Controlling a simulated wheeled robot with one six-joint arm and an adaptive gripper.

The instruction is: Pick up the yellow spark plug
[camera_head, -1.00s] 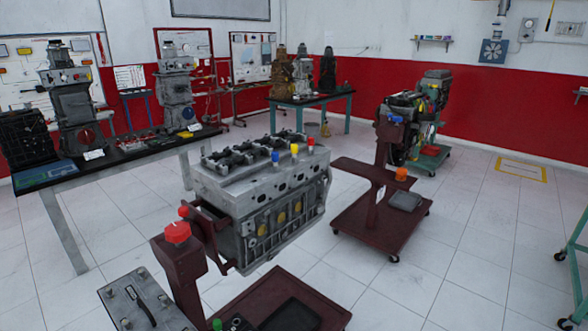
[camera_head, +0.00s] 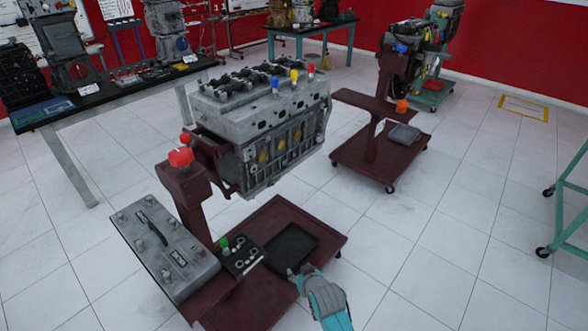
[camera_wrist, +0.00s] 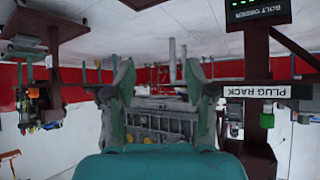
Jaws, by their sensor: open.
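The yellow spark plug (camera_head: 294,75) stands upright on top of the grey engine block (camera_head: 245,120), between a blue plug (camera_head: 275,85) and a red plug (camera_head: 311,70). My gripper (camera_head: 298,272) is at the bottom of the head view, beside the dark tray, well apart from the plug and nearer the camera. In the wrist view my gripper (camera_wrist: 160,72) has its two teal fingers spread, with nothing between them. The engine block (camera_wrist: 160,122) shows upside down beyond the fingers. I cannot make out the yellow plug there.
The dark red stand carries a black tray (camera_head: 292,248) and a plug rack (camera_head: 242,257) with a green plug (camera_head: 225,243). A grey box (camera_head: 163,245) and a red knob (camera_head: 181,157) are at its left. A second engine stand (camera_head: 375,160) is behind right.

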